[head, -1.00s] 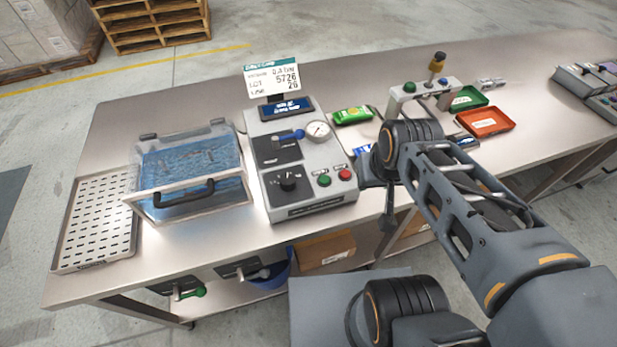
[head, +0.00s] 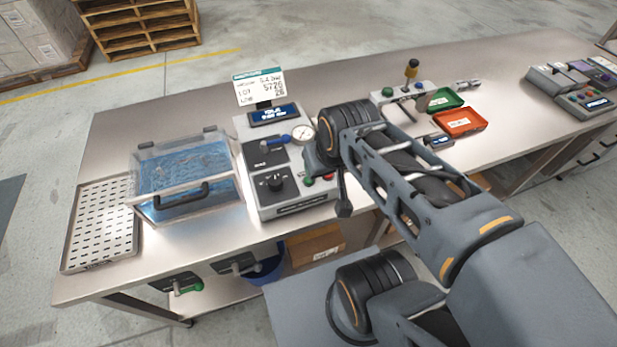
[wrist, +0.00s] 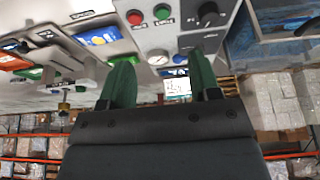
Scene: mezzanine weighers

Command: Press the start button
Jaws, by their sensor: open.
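The grey control box (head: 262,195) stands on the bench in the head view. Its green button (head: 309,181) and red button (head: 329,177) sit low on the front right; their labels are too small to read. In the wrist view, which looks upside down, the red button (wrist: 134,17) and green button (wrist: 162,12) show near the top edge, past the fingertips. My gripper (wrist: 160,68) is open, with two green fingers apart and nothing between them. The gap faces the box's panel, apart from the buttons. In the head view my arm hides part of the box's right side.
A black dial (head: 274,182), gauge (head: 302,134) and blue lever (head: 279,141) share the box. A clear-lidded water tank (head: 215,196) stands left of it, beside a slotted tray (head: 78,257). Green (head: 460,97) and orange (head: 481,124) trays lie to the right.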

